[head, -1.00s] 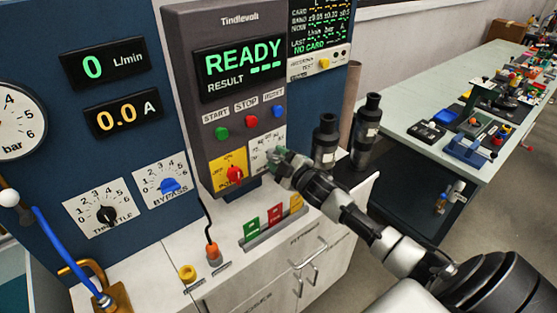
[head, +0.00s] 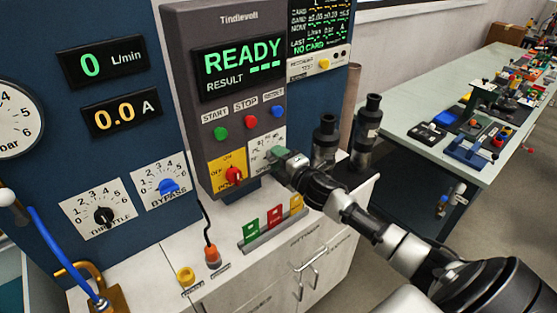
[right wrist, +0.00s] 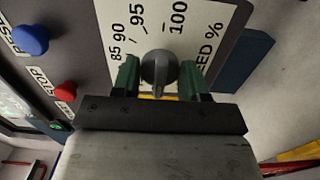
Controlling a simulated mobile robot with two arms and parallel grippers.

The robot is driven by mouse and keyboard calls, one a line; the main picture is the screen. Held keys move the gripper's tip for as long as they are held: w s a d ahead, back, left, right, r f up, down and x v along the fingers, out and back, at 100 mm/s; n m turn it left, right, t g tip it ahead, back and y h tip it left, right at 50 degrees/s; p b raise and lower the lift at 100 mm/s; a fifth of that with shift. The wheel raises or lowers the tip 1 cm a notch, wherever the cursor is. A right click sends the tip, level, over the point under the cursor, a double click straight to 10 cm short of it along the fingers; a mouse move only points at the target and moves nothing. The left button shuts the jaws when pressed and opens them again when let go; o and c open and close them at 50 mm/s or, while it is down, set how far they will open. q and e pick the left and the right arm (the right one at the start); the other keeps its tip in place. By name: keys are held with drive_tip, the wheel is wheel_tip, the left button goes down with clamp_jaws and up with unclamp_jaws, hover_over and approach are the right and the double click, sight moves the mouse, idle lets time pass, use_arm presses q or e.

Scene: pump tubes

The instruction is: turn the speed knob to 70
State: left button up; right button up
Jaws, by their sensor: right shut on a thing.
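The speed dial (right wrist: 218,20) is a white plate with black numbers; 85, 90, 95 and 100 show in the right wrist view. Its grey round knob (right wrist: 160,68) sits between the two green fingers of my right gripper (right wrist: 160,78), which is shut on it. In the head view the right gripper (head: 283,163) covers the knob and part of the dial plate (head: 263,146). A pale line on the knob points toward the gripper's palm; I cannot read its exact value. My left gripper is not in view.
A red knob (head: 233,174) on a yellow plate is just left of the dial. Green, red and blue buttons sit above, under the READY screen (head: 238,62). Coloured cards (head: 271,217) stand on the counter below. Two dark cylinders (head: 325,140) stand to the right.

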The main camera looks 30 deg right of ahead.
idle(0.4)
drive_tip(key=o, duration=0.9)
drive_tip(key=shift+s+d+b, duration=0.15)
drive_tip(key=shift+s+b, duration=0.25)
drive_tip(key=shift+s, duration=1.4)
drive_tip(key=shift+s+d+b, duration=0.15)
drive_tip(key=shift+s+b, duration=0.25)
drive_tip(key=shift+s, duration=1.4)
drive_tip(key=shift+s+d+b, duration=0.15)
drive_tip(key=shift+s+b, duration=0.25)
drive_tip(key=shift+s, duration=1.4)
drive_tip(key=shift+f, duration=0.1)
